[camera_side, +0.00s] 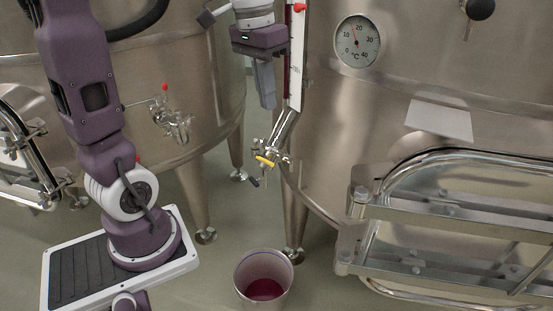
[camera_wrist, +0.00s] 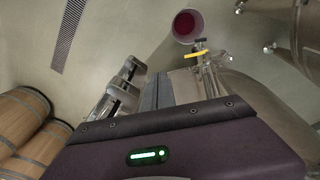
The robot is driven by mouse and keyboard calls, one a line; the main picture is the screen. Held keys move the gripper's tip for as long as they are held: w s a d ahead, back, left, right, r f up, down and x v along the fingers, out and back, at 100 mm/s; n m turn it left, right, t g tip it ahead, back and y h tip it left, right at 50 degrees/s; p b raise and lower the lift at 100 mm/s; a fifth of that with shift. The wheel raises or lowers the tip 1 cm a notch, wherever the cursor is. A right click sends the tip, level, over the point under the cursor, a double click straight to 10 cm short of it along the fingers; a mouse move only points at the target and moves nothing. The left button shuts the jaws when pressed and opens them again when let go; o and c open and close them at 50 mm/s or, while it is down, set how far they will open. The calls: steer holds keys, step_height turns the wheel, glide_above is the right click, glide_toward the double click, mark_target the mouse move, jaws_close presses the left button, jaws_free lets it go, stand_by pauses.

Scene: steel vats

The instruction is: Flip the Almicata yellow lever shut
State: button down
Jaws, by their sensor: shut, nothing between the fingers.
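The yellow lever (camera_side: 265,161) sits on a small valve at the lower end of a steel pipe on the right-hand vat. It also shows in the wrist view (camera_wrist: 195,54), beyond my fingers. A dark spout end (camera_side: 253,182) hangs just below the lever. My gripper (camera_side: 268,103) is shut and empty, pointing down, above the lever and apart from it. In the wrist view my gripper (camera_wrist: 158,82) reaches up toward the valve. I cannot read any Almicata label.
A bucket (camera_side: 263,278) with red liquid stands on the floor below the valve. Steel vats (camera_side: 440,60) stand on both sides. A dial thermometer (camera_side: 357,41) and a hatch frame (camera_side: 450,200) are at the right. Wooden barrels (camera_wrist: 22,115) show in the wrist view.

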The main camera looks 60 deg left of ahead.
steer(key=w+a+f+n+g+h, duration=0.1)
steer(key=w+a+f, duration=0.2)
steer(key=a, duration=0.4)
steer(key=w+a+f+g+h, duration=0.1)
steer(key=w+a+f, duration=0.2)
steer(key=a, duration=0.3)
glide_toward(266, 162)
steer(key=x, duration=0.6)
steer(key=shift+w+f, duration=0.2)
steer(key=shift+f, duration=0.15)
steer(key=shift+d+f+m+y, duration=0.15)
steer(key=shift+d+m+y, duration=0.15)
steer(key=shift+m, duration=0.1)
steer(key=shift+s+d+f, duration=0.2)
steer(key=shift+s+f, duration=0.1)
steer(key=shift+f, duration=0.05)
